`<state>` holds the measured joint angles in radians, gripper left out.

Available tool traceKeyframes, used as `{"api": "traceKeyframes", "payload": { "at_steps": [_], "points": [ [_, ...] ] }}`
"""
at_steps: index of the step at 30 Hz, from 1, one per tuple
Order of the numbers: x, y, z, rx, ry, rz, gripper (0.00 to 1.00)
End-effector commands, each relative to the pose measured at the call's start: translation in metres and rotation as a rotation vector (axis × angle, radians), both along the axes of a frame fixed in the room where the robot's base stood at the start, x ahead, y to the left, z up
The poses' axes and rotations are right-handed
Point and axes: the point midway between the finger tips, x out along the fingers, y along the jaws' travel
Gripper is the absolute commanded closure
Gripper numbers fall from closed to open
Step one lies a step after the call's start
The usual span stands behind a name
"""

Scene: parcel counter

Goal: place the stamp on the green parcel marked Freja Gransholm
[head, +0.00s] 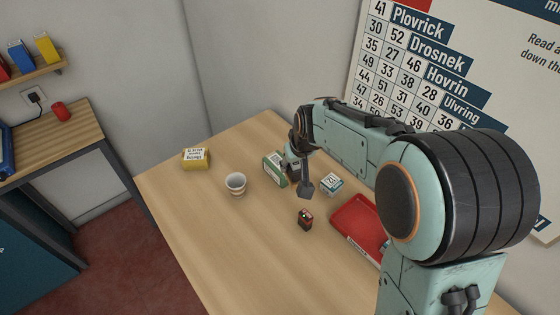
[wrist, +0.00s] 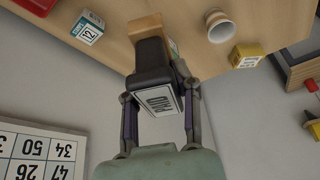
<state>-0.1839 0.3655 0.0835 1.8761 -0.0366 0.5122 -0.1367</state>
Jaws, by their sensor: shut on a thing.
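The green parcel (head: 274,169) stands on the counter just left of my gripper in the head view, with a white label too small to read. My gripper (head: 297,178) is shut on the stamp, a dark block (wrist: 152,62) with a white plate reading PAID upside down towards the wrist camera. A tan part shows at its far end in the wrist view. The stamp is held off to the side of the parcel, and I cannot tell whether they touch. In the wrist view the stamp hides most of what lies behind it.
A small white and teal box (head: 331,184), a dark and red item (head: 305,221) and a red tray (head: 350,236) lie to the right and front. The counter's (head: 222,240) front left is clear.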

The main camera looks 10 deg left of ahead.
Motion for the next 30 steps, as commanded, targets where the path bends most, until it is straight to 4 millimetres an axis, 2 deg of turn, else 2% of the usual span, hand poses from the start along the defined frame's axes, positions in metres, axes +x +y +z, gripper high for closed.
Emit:
{"api": "traceKeyframes", "payload": {
  "at_steps": [2,5,11,13,18,26,30],
  "points": [
    [0.007,-0.007,-0.002,0.001,0.0,-0.02,1.0],
    [0.024,-0.006,-0.011,0.001,0.001,-0.027,1.0],
    [0.078,0.009,-0.036,0.0,0.001,-0.027,1.0],
    [0.095,0.014,-0.046,0.0,0.001,-0.026,1.0],
    [0.121,0.021,-0.08,0.0,0.001,-0.025,1.0],
    [0.136,0.025,-0.098,0.0,0.0,-0.024,1.0],
    [0.138,0.026,-0.118,-0.001,0.003,-0.024,1.0]
  ]
}}
